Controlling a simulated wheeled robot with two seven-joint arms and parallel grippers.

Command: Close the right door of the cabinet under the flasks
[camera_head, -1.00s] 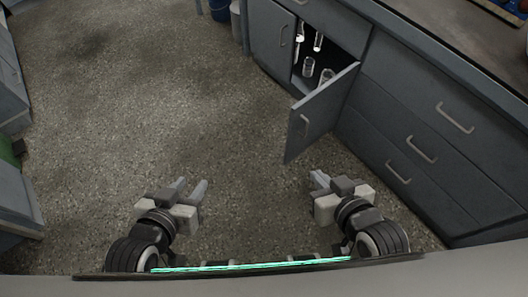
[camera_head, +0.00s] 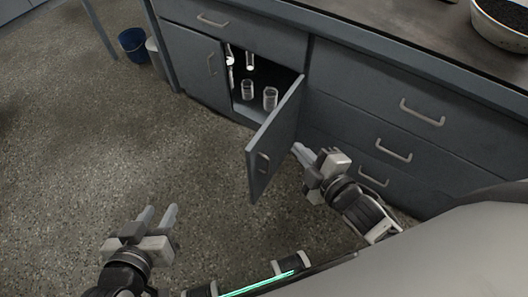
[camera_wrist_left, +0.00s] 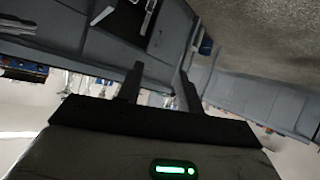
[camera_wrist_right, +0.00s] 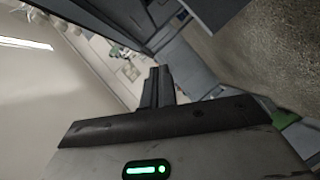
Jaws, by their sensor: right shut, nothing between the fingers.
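The right door (camera_head: 276,140) of the grey cabinet stands wide open in the head view, swung out toward me, with a handle on its outer face. The cabinet's left door (camera_head: 197,67) is shut. Inside the opening, glass vessels (camera_head: 270,98) stand on the cabinet floor. My left gripper (camera_head: 159,214) is open and empty above the floor, left of the door and nearer to me. The flasks are not clearly seen in the head view.
A drawer unit (camera_head: 390,130) with several handles stands right of the cabinet, close to my right arm. A bowl of dark grains (camera_head: 502,22) sits on the counter. A blue bucket (camera_head: 133,44) stands at the back left. The floor at left is clear.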

